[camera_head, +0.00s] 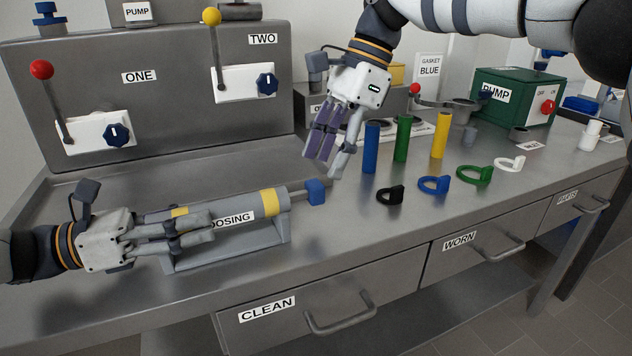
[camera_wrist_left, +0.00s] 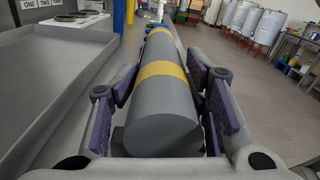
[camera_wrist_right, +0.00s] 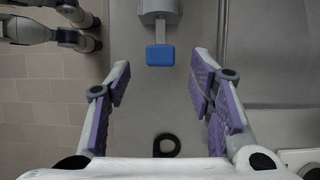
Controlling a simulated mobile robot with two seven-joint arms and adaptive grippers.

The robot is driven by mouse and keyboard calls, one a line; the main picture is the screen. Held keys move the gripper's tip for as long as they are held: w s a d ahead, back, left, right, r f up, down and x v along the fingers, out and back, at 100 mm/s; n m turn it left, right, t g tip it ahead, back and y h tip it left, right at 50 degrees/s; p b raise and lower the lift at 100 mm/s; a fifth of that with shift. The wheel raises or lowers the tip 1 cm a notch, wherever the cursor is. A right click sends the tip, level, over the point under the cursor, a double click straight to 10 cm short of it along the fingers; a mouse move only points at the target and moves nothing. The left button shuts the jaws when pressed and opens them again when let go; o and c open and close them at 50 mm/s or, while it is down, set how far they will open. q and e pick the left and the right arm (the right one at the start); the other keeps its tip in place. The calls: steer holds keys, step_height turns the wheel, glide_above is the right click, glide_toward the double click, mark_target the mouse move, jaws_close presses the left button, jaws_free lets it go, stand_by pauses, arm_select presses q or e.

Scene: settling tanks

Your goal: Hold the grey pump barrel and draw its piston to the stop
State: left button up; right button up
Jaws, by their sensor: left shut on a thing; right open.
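The grey pump barrel (camera_head: 222,213) lies in a cradle (camera_head: 230,245) labelled DOSING, with yellow bands near its ends. My left gripper (camera_head: 190,236) is shut around the barrel's left part. In the left wrist view the barrel (camera_wrist_left: 158,115) lies between the fingers. A thin piston rod (camera_head: 298,196) leaves the barrel's right end and carries a blue handle (camera_head: 315,191). My right gripper (camera_head: 330,160) is open and empty, above and slightly right of the handle. In the right wrist view the handle (camera_wrist_right: 160,55) is ahead, between the open fingers and beyond their tips, apart from them.
A black ring (camera_head: 389,195), blue ring (camera_head: 433,184), green ring (camera_head: 474,175) and white ring (camera_head: 509,163) lie right of the handle. Blue (camera_head: 371,148), green (camera_head: 402,138) and yellow (camera_head: 440,135) posts stand behind. A grey valve panel (camera_head: 160,110) rises at back left. The bench between handle and black ring is clear.

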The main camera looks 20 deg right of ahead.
mark_target(317, 182)
steer(key=x, duration=0.5)
steer(key=shift+f, duration=0.2)
jaws_close()
steer(key=d, duration=0.7)
steer(key=shift+w+d, duration=0.1)
steer(key=shift+d, duration=0.2)
jaws_free()
steer(key=shift+a, duration=0.1)
